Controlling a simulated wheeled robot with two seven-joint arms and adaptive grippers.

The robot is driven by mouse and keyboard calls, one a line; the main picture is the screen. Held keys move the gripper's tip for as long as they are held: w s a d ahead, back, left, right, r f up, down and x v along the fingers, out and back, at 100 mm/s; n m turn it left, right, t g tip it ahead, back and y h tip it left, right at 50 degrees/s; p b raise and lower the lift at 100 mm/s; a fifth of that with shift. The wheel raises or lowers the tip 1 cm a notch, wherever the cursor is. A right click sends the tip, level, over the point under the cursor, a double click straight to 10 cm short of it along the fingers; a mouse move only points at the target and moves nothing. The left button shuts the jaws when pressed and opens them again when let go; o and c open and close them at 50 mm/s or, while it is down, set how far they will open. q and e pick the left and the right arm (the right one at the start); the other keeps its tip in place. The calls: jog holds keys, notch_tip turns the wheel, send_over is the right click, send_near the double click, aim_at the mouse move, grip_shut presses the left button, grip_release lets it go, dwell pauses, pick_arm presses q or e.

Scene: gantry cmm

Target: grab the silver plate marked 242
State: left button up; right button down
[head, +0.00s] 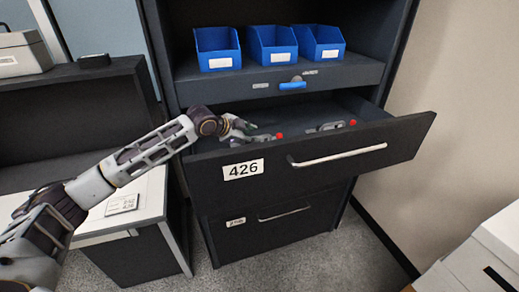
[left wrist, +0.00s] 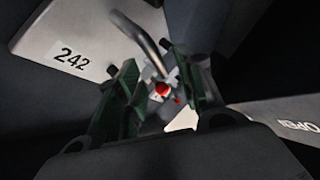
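The silver plate marked 242 (left wrist: 85,35) shows at the upper left of the left wrist view, with its black number readable. A grey curved bar (left wrist: 140,38) and a red-tipped part (left wrist: 162,89) lie beside it. My left gripper (head: 248,127) reaches over the front of the open drawer (head: 300,162) labelled 426. In the left wrist view its green-lined fingers (left wrist: 157,88) are apart, with the bar and red tip seen between them. I cannot tell whether they touch. In the head view the number 242 cannot be made out. My right gripper is not in view.
Another silver piece with a red tip (head: 328,127) lies farther right in the drawer. Several blue bins (head: 271,47) stand on the shelf above. A closed drawer (head: 270,228) is below. A white-topped cabinet (head: 120,212) stands at left, and white boxes (head: 480,255) at lower right.

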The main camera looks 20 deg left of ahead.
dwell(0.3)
pick_arm(q)
jog(key=shift+f, duration=0.1)
jog(key=shift+p+x, duration=0.5)
jog(key=shift+x, duration=2.15)
jog(key=shift+d, duration=0.1)
grip_shut()
jog(key=shift+r, duration=0.25)
